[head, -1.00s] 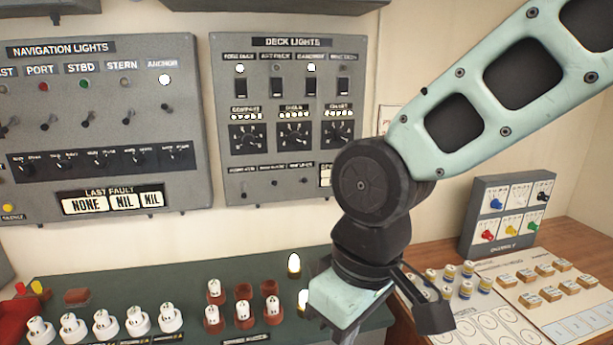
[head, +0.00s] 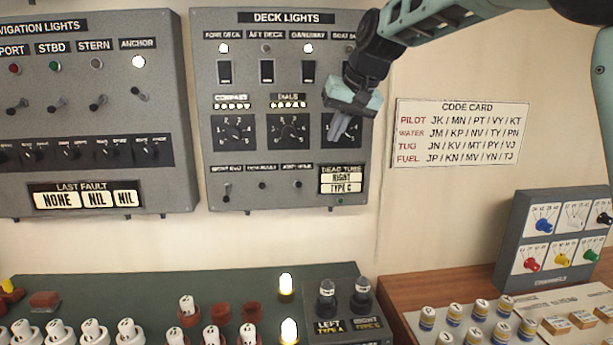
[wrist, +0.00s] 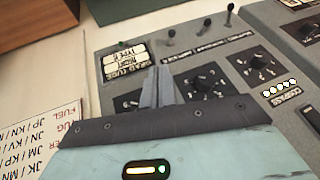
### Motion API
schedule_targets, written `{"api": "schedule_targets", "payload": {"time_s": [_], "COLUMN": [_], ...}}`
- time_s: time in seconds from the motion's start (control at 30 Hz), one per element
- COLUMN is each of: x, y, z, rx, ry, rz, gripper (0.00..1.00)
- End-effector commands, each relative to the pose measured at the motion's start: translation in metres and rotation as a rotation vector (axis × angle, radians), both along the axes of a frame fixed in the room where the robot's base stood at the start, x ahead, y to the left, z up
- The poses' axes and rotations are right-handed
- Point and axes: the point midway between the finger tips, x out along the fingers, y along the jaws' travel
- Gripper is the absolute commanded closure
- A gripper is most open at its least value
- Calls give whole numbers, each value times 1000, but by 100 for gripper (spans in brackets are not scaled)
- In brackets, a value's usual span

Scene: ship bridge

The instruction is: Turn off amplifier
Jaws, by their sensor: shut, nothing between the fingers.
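The grey Deck Lights panel (head: 205,120) is on the wall at the middle. I cannot read any amplifier label on it. Small toggle levers, such as the left one (head: 226,191) and another (head: 297,184), stand along its bottom row under labels too small to read. My gripper (head: 343,130) is in front of the panel's right rotary dial and hides most of it. In the wrist view the fingers (wrist: 157,86) are together with nothing between them, pointing at the dial row below the dead tube display (wrist: 128,62). I cannot tell whether they touch the dial.
The Navigation Lights panel (head: 95,110) is on the left. A code card (head: 462,132) hangs on the right wall. The wall between panel and console is clear.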

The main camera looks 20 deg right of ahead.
Motion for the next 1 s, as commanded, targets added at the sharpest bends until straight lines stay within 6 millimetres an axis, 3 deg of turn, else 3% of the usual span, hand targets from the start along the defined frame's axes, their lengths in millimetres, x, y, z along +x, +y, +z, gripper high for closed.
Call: {"api": "schedule_targets", "payload": {"time_s": [0.37, 0.87, 1.0], "x": [3, 45, 53], "y": [3, 22, 36], "z": [-7, -86, -100], "rx": [0, -1, -2], "ry": [5, 6, 4], "rz": [2, 2, 5], "gripper": [100, 100, 100]}}
